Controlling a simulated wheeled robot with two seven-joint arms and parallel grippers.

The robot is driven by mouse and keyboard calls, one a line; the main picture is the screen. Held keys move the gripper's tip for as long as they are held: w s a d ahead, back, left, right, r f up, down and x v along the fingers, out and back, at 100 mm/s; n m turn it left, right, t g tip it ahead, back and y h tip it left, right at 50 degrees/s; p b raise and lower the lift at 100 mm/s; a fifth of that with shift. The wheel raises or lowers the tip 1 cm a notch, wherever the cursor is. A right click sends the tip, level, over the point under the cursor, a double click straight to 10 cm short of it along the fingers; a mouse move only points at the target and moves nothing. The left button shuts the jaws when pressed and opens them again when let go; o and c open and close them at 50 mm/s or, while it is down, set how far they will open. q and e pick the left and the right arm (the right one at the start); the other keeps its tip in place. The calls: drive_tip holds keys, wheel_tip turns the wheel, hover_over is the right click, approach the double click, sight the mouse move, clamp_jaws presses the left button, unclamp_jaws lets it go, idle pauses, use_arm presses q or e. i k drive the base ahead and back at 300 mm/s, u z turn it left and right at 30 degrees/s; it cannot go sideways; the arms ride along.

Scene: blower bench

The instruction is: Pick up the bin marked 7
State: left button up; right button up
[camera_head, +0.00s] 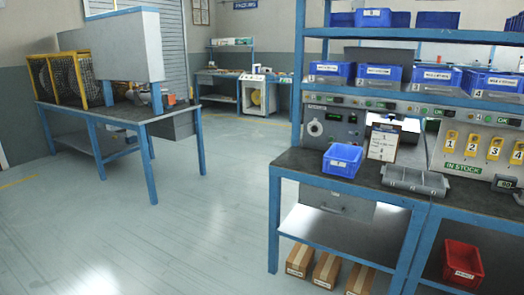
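No number 7 can be read on any bin in view. Several blue bins stand in a row on the middle shelf, among them one at the left (331,72), one beside it (379,76), one further right (435,79) and one at the right (491,84). The shelf edge below shows small numbers such as 2, 3 and 4. A single blue bin (342,160) sits on the dark bench top. Neither of my grippers is in view.
A clipboard (383,143) and a grey divided tray (414,182) are on the bench (300,160). A red bin (463,262) and cardboard boxes (327,269) are low down. A blue-legged table (130,112) with a machine stands left. The floor (190,235) between is clear.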

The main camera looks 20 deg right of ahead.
sight(343, 160)
drive_tip(key=u, duration=0.3)
drive_tip(key=i, duration=1.6)
drive_tip(key=z, duration=1.2)
drive_tip(key=i, duration=0.95)
drive_tip(key=z, duration=0.85)
